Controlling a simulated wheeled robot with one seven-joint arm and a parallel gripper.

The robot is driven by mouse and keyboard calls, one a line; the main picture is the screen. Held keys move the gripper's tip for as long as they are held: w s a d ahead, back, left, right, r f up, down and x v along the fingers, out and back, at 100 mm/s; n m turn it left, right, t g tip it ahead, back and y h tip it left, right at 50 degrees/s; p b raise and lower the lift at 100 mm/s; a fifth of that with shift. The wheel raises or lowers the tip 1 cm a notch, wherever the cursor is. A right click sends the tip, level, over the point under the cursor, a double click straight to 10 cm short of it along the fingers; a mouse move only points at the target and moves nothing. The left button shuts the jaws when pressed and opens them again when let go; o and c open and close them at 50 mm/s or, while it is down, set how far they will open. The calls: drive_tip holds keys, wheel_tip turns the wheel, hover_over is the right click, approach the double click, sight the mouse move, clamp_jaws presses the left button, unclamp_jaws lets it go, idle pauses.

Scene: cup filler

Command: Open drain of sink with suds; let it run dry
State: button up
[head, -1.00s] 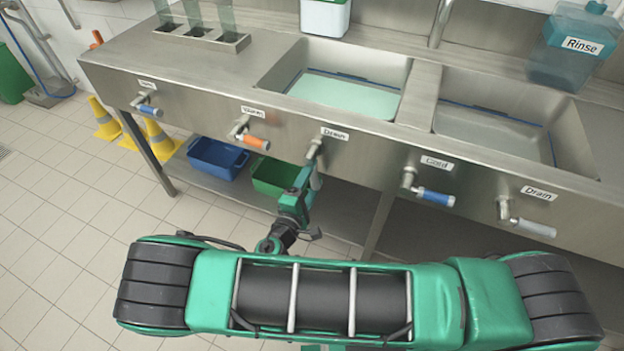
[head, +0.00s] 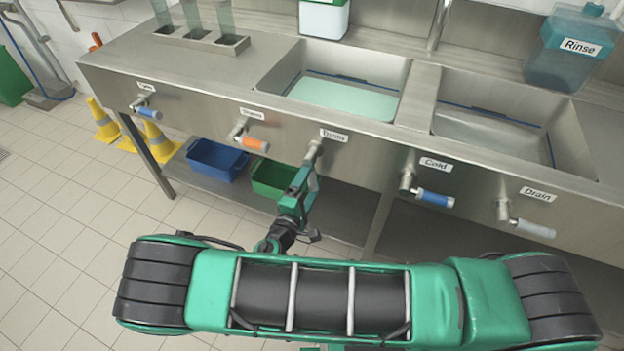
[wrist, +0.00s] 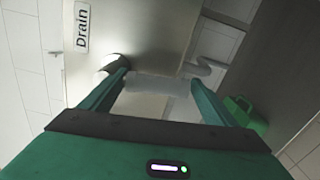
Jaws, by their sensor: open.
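The left sink (head: 392,107) holds pale green liquid (head: 345,95); separate bubbles cannot be made out. Below its front, a label reading Drain (head: 334,135) marks a metal valve (head: 313,150). The label also shows sideways in the wrist view (wrist: 82,27). The valve's pale handle (wrist: 160,86) lies across the gap between my fingers in the wrist view and points down along the sink front. My gripper (head: 312,178) is open at this handle and hides most of it in the head view. I cannot tell whether a finger touches it.
The right sink (head: 425,118) holds clear liquid. Cold (head: 435,199) and right Drain (head: 533,228) handles stick out sideways to the right; an orange handle (head: 255,143) is to the left. A green bin (head: 272,180) and blue bin (head: 217,160) sit on the lower shelf.

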drive_tip(key=v, duration=1)
drive_tip(key=shift+s, duration=0.35)
drive_tip(key=shift+a, duration=0.15)
